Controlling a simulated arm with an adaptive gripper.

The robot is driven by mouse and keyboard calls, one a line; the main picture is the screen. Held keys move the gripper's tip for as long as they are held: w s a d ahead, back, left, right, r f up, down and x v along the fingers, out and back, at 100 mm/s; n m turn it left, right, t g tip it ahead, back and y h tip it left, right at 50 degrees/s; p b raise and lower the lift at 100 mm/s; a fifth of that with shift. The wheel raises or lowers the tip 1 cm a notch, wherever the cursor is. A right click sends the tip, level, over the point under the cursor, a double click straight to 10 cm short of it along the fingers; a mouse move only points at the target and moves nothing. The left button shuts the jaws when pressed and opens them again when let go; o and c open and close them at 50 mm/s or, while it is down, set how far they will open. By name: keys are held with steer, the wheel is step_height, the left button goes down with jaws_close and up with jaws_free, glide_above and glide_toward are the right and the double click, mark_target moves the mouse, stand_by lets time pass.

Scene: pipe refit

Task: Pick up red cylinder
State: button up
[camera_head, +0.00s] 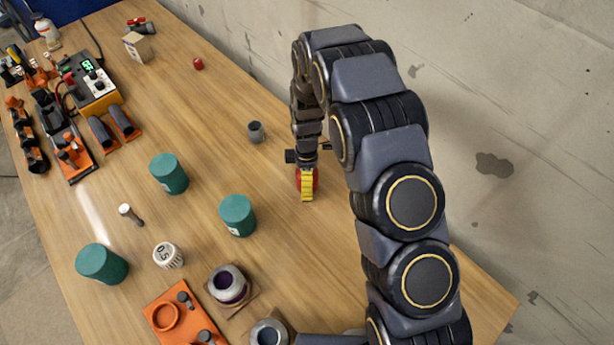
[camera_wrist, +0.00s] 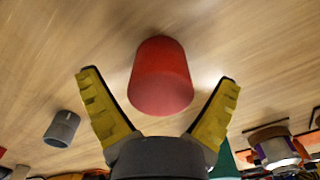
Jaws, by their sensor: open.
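The red cylinder (camera_wrist: 160,77) stands on the wooden table. In the wrist view it sits between and just beyond the two spread yellow fingers of my gripper (camera_wrist: 158,88), with a gap on each side. In the head view only a sliver of the red cylinder (camera_head: 317,180) shows behind the yellow finger of my gripper (camera_head: 307,187). My gripper is open and empty, low over the table. How close the fingers are to the cylinder in depth is hard to tell.
A small grey cylinder (camera_head: 256,132) stands left of my gripper. Teal cylinders (camera_head: 237,215) (camera_head: 168,173) (camera_head: 102,263) stand further left. Purple-ringed fitting (camera_head: 229,285) and orange holder (camera_head: 165,318) lie in front. The concrete wall (camera_head: 500,110) borders the table on the right.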

steer(key=c, duration=1.2)
steer(key=shift+r, duration=0.2)
